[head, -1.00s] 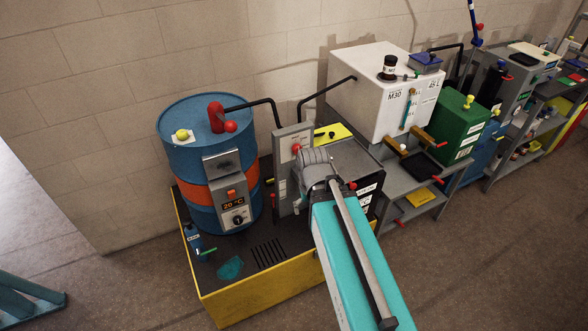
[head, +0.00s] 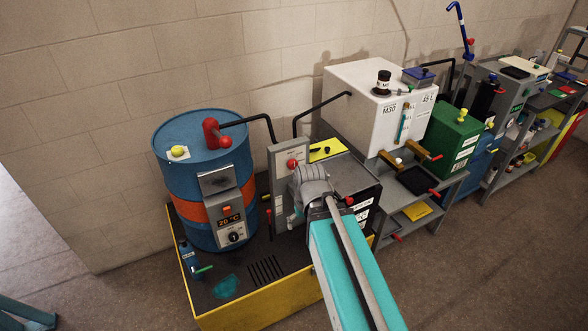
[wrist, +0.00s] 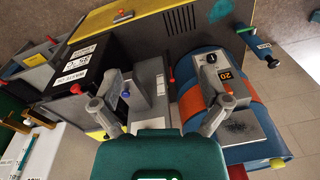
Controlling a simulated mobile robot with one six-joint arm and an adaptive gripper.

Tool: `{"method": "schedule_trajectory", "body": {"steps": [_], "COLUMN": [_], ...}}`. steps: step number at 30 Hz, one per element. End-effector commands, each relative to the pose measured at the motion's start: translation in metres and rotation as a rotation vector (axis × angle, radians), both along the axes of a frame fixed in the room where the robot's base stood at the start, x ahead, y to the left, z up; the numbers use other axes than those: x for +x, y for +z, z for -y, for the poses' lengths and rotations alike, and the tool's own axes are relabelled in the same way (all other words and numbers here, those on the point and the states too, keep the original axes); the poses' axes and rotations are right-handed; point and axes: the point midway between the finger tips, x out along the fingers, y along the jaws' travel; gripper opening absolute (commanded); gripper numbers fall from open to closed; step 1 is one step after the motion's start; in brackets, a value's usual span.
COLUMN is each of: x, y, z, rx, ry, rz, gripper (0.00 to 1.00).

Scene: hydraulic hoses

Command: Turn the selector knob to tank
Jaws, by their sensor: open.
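A grey upright panel (head: 290,200) with a red knob (head: 292,163) stands between the blue drum and a dark box. The drum's control box has a 20 °C display (head: 229,219) and a black dial (head: 234,237). No label reading "tank" is legible, so I cannot tell which control is the selector. My gripper (head: 300,200) is in front of the panel's right side and hides part of it. In the wrist view my gripper (wrist: 160,98) is open and empty, its fingers wide apart, with the grey panel (wrist: 150,85) beyond and between them.
The blue drum (head: 180,150) with an orange band stands left on a yellow-edged platform (head: 240,305). Black pipes run above the panel. A white M30 tank (head: 355,100) and a green box (head: 455,130) stand right. Open floor lies in front.

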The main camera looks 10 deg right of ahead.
Motion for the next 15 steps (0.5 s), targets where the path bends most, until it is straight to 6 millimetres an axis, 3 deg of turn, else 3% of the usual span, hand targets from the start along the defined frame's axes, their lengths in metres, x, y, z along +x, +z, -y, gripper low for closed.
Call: {"method": "schedule_trajectory", "body": {"steps": [6,15], "x": [0.03,0.084], "y": [-0.034,-0.063], "z": [-0.015,-0.033], "rx": [0.136,0.352], "ry": [0.048,0.091], "rz": [0.115,0.352], "gripper": [0.96,0.96]}}
